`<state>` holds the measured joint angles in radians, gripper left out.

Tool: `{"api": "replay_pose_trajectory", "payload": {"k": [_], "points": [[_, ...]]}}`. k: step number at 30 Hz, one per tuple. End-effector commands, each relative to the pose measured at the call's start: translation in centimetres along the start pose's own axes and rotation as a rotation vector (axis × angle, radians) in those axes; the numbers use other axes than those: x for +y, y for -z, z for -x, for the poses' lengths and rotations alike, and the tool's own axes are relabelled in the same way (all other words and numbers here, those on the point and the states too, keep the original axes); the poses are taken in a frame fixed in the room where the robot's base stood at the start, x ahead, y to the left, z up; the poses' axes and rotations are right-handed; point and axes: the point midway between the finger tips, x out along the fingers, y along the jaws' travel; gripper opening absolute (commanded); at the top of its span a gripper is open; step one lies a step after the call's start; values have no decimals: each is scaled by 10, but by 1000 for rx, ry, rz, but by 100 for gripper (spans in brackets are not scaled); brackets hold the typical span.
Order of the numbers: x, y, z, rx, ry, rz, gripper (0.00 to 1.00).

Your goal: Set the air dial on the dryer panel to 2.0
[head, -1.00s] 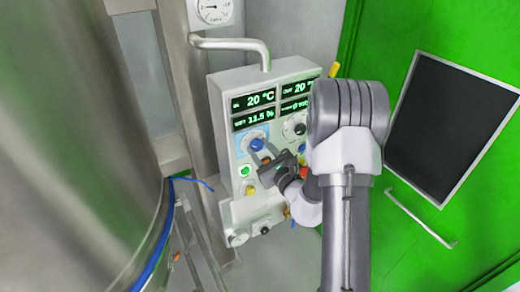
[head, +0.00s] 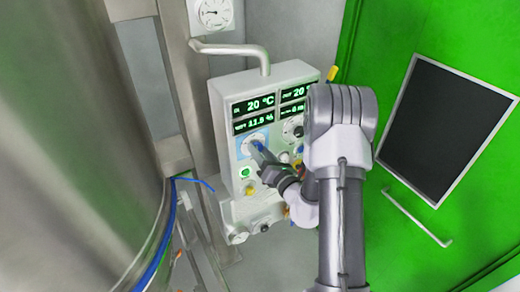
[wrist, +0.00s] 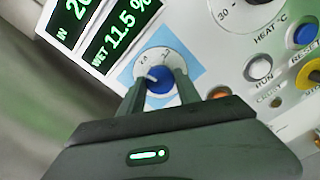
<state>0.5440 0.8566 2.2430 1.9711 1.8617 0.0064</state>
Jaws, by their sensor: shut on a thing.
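The dryer panel (head: 270,85) is a pale box with green-lit displays. The air dial (wrist: 160,82) is a blue knob on a white scale disc, set on a light blue square; in the head view the dial (head: 255,141) is partly covered by my gripper. My gripper (wrist: 158,84) is shut on the blue knob, one finger at each side. In the head view my gripper (head: 258,150) reaches the panel from the lower right. A white pointer mark shows at the knob's upper left. The scale numbers are too small to read surely.
The heat dial (wrist: 250,5) is to the right of the air dial. A steel vessel (head: 70,150) stands left; a green door (head: 440,30) is right.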

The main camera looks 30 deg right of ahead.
Motion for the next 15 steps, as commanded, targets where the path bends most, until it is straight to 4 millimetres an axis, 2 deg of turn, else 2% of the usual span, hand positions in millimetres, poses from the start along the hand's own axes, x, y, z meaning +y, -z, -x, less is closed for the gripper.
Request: {"api": "replay_pose_trajectory", "payload": {"k": [6,15], "points": [[0,-1,0,0,1,-119,0],[0,0,0,0,1,-199,0]]}}
